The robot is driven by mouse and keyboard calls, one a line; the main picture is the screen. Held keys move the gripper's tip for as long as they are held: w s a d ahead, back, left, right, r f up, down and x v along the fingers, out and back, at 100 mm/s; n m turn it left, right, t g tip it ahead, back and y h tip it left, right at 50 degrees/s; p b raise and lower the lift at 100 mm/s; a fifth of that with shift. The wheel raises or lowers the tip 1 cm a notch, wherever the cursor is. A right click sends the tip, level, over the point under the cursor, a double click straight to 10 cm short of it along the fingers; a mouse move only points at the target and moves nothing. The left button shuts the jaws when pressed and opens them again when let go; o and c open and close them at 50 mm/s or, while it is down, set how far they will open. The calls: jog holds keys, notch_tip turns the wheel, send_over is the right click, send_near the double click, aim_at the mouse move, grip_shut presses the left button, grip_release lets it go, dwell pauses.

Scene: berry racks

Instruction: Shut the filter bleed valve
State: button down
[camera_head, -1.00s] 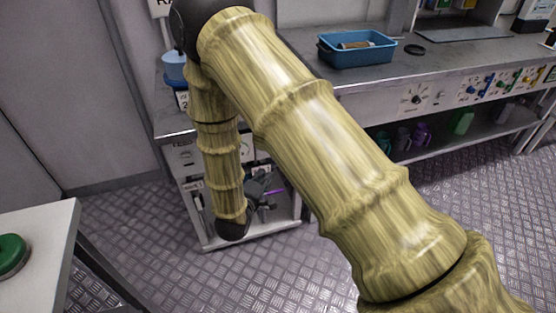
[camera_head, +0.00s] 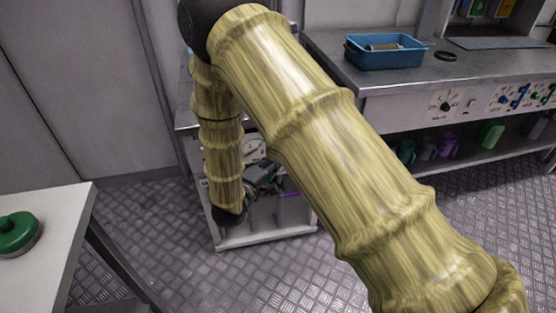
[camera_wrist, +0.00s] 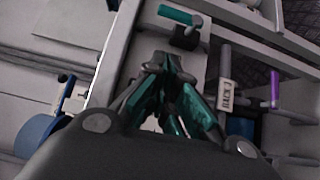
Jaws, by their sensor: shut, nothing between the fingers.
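My gripper (camera_head: 262,178) is at the low cabinet under the bench corner, partly hidden by my arm in the head view. In the wrist view its teal-lit fingers (camera_wrist: 170,72) are together and empty, among pipes and valve handles. A teal lever handle (camera_wrist: 180,14) lies beyond the fingertips, apart from them in the picture. A purple handle (camera_wrist: 274,90) stands to the right; it also shows in the head view (camera_head: 290,194). A pale label tag (camera_wrist: 226,93) hangs beside the fingers, its text not clearly readable. I cannot tell which handle is the filter bleed valve.
A blue round part (camera_wrist: 35,138) is at the left of the wrist view. A gauge (camera_head: 254,148) is on the cabinet front. A bench with a blue bin (camera_head: 385,54) runs right. Patterned floor between is clear.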

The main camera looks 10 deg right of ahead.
jog(key=w+d, duration=0.5)
jog(key=d, duration=0.4)
jog(key=shift+w+d+b, duration=0.15)
jog(key=shift+w+b, duration=0.2)
jog(key=shift+b, duration=0.1)
jog(key=shift+d+r, duration=0.1)
jog(key=shift+r, duration=0.05)
jog(key=shift+p, duration=0.65)
